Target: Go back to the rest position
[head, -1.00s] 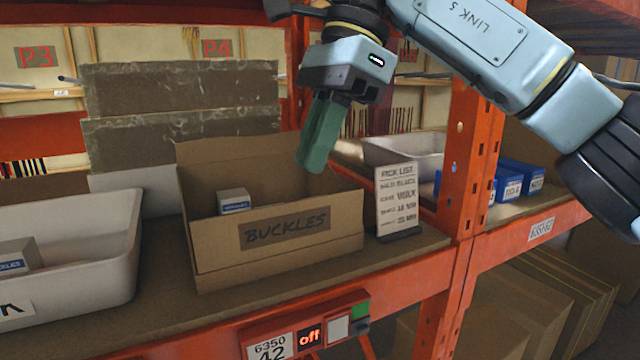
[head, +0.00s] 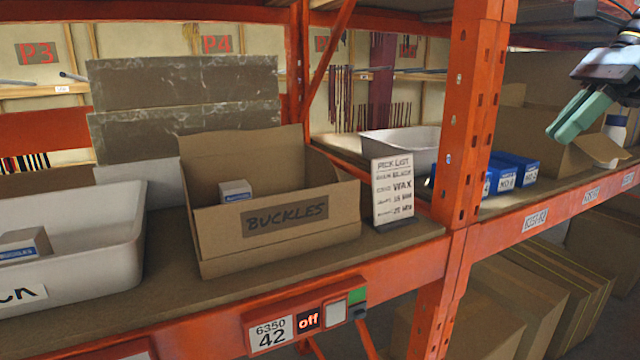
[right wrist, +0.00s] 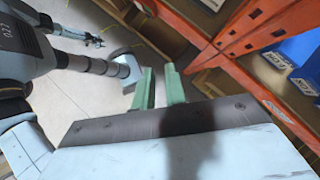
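My right gripper (head: 572,118) is at the upper right of the head view, in front of the shelf bay to the right of the orange upright. In the right wrist view its two green fingers (right wrist: 159,90) stand apart with only floor showing between them, so it is open and empty. The cardboard box marked BUCKLES (head: 275,228) stands on the shelf with a small white carton (head: 235,191) inside. No part of my left gripper can be made out in the head view.
An orange upright (head: 466,120) parts the shelf bays. A white bin (head: 120,245) stands left of the box, and a pick list sign (head: 393,192) stands right of it. Blue boxes (head: 515,168) and an open cardboard box (head: 535,140) are in the right bay.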

